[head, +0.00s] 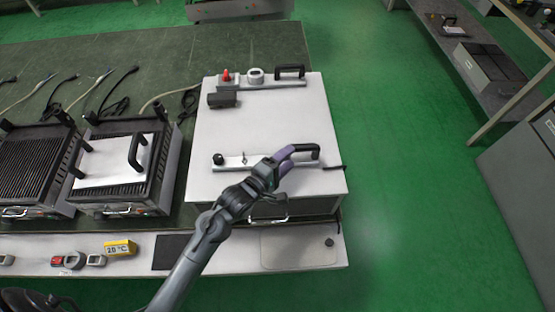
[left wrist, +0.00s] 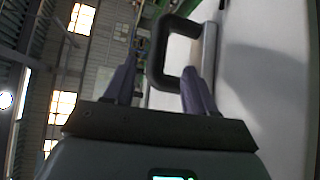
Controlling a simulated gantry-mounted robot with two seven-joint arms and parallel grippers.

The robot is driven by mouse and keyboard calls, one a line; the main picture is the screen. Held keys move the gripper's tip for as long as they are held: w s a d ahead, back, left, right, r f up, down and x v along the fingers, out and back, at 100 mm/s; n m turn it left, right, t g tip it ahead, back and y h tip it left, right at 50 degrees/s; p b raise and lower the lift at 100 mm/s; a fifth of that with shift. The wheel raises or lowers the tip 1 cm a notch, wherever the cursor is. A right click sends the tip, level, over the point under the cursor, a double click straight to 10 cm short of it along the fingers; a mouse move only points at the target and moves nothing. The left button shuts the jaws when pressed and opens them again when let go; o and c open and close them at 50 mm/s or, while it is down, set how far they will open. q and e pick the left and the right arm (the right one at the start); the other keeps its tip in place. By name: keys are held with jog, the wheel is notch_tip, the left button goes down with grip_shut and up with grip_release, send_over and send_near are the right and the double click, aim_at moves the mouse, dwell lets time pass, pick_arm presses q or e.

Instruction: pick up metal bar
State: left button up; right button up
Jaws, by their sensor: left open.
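A long, flat metal bar (head: 237,161) with a black loop handle (head: 315,152) at its right end lies on the white-topped cabinet, near its front edge. My left gripper (head: 290,159) is at the handle's left side, and its arm hides part of the bar. In the left wrist view the fingers (left wrist: 157,78) are apart, with the black handle (left wrist: 160,62) close in front of them and partly behind the right finger. I cannot tell whether they touch it. A second similar bar (head: 264,84) with a black handle lies at the back of the cabinet. My right gripper is not in view.
A small black block (head: 222,100) lies near the back bar. Grill units (head: 120,165) with cables stand to the left. A lower shelf (head: 215,258) runs along the front.

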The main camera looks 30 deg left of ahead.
aim_at(302, 145)
pick_arm(q)
jog(key=shift+r+b+x, duration=0.2)
jog(key=shift+b+x, duration=0.4)
jog(key=shift+x, duration=3.2)
jog(key=shift+c, duration=0.3)
grip_shut()
